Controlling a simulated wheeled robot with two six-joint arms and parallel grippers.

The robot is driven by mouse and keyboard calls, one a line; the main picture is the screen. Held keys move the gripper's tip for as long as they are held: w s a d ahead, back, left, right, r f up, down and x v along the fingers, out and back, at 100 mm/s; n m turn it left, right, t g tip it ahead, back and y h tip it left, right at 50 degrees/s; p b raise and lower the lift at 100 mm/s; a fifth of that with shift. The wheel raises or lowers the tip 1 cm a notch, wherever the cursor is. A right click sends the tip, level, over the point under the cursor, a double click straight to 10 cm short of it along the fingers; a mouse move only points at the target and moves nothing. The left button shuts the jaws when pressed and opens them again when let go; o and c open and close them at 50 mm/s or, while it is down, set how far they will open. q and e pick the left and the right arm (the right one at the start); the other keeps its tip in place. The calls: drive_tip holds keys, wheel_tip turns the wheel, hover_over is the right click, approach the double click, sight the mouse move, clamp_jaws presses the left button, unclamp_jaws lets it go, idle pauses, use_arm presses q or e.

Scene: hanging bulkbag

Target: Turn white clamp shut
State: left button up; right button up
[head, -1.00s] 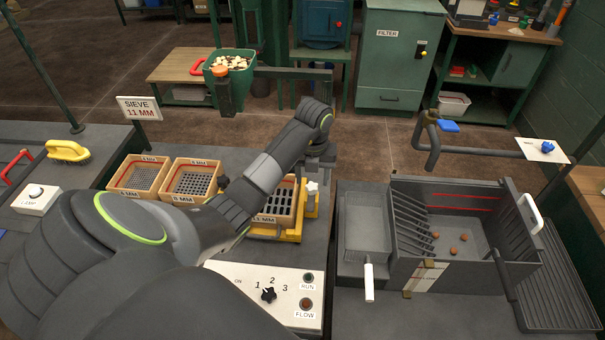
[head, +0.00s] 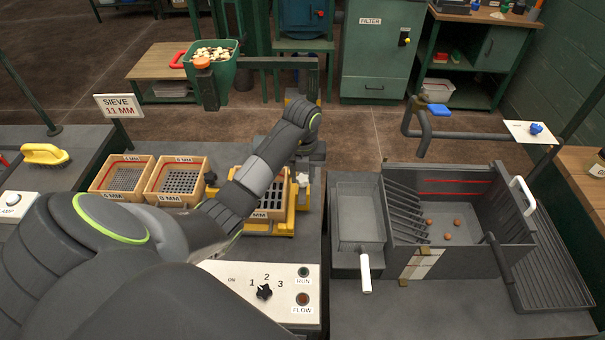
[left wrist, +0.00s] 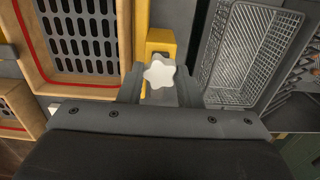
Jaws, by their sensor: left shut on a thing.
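The white clamp (left wrist: 159,72) is a star-shaped knob beside the yellow frame, in the middle of the left wrist view. In the head view a small part of the white clamp (head: 303,179) shows at the right of the yellow frame (head: 290,225). My left gripper (left wrist: 160,86) has its two fingers on either side of the knob and is shut on it. The 11 mm sieve (left wrist: 80,38) sits in the yellow frame, left of the knob. My right gripper is not in view.
The 4 mm sieve (head: 124,179) and 8 mm sieve (head: 176,181) stand left of the frame. A control panel (head: 263,291) is in front. A wire basket (left wrist: 250,50) is close to the gripper's right. A grey bin (head: 460,255) with several brown balls stands further right.

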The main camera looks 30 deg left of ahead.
use_arm(q)
drive_tip(key=shift+m, duration=0.3)
drive_tip(key=shift+f+m+b, duration=0.1)
drive_tip(key=shift+m+b, duration=0.6)
drive_tip(key=shift+m, duration=0.1)
drive_tip(key=m, duration=0.2)
drive_tip(key=shift+m, duration=0.4)
drive_tip(key=m, duration=0.3)
drive_tip(key=shift+m, duration=0.3)
drive_tip(key=m, duration=0.3)
drive_tip(key=shift+m, duration=0.3)
drive_tip(key=m, duration=0.5)
drive_tip(key=shift+m, duration=0.6)
drive_tip(key=o, duration=1)
